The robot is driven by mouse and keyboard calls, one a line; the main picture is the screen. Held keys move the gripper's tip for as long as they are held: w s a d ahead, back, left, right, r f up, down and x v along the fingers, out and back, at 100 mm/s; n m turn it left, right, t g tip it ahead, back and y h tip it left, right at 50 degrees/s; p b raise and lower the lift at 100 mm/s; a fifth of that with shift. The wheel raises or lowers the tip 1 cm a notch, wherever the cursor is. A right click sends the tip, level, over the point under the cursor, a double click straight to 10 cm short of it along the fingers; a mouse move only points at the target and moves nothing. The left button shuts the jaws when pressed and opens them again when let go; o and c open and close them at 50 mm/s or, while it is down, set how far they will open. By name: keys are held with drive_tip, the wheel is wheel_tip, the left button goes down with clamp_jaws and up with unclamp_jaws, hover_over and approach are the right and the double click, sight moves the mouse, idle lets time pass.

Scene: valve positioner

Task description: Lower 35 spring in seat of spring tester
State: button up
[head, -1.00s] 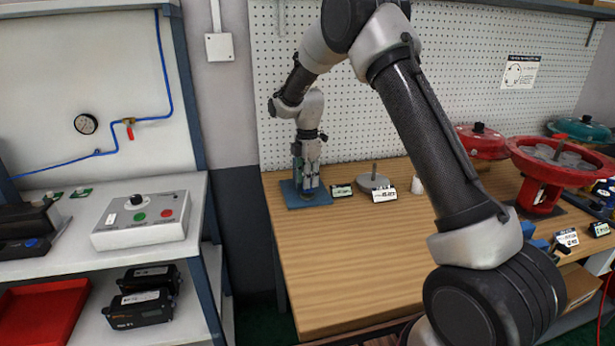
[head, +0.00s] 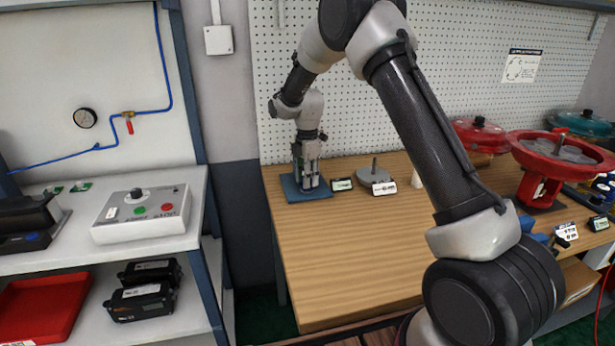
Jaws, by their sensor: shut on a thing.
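The spring tester shows as a blue base plate (head: 304,194) at the far left corner of the wooden bench, with a blue-grey upright behind my gripper. My gripper (head: 309,183) points down over this base, its fingers close together just above the plate. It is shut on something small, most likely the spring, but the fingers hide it. The seat is hidden behind the fingers too. I cannot tell whether the held thing touches the seat.
A grey disc with a post (head: 374,175) and small label cards (head: 384,188) stand right of the tester. A red valve actuator (head: 545,165) is at the right. A control box (head: 143,213) sits on the left shelf. The bench's front middle is clear.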

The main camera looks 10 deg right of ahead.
drive_tip(key=o, duration=1.2)
drive_tip(key=shift+c, duration=0.2)
drive_tip(key=shift+r, duration=0.1)
drive_tip(key=shift+w, duration=0.15)
